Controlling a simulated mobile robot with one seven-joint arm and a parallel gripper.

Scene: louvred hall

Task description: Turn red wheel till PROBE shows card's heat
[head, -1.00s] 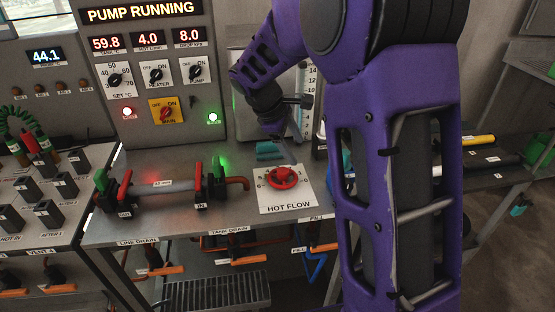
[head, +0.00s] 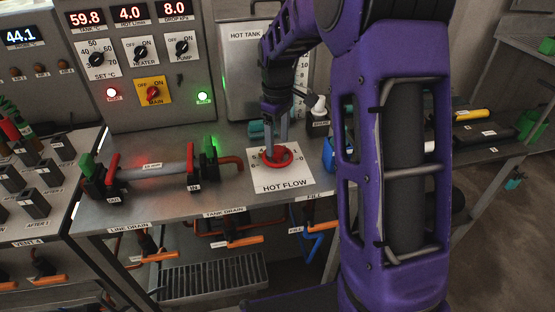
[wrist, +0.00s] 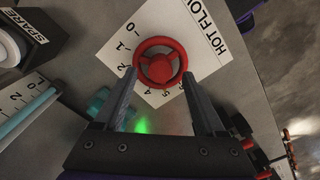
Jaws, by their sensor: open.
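The red wheel (head: 279,165) sits on a white HOT FLOW plate (head: 283,184) with a printed scale, on the metal bench. It also shows in the wrist view (wrist: 160,66), near the picture's centre. My gripper (head: 275,143) points down right at the wheel. In the wrist view my gripper (wrist: 157,75) is open, with one finger at each side of the wheel's rim; I cannot tell whether they touch it. The PROBE display (head: 24,36) at the upper left reads 44.1. I cannot make out a card giving a heat.
A panel shows 59.8, 4.0 and 8.0 above the HEATER, PUMP and MAIN switches (head: 152,91). Orange-handled valves (head: 238,243) hang below.

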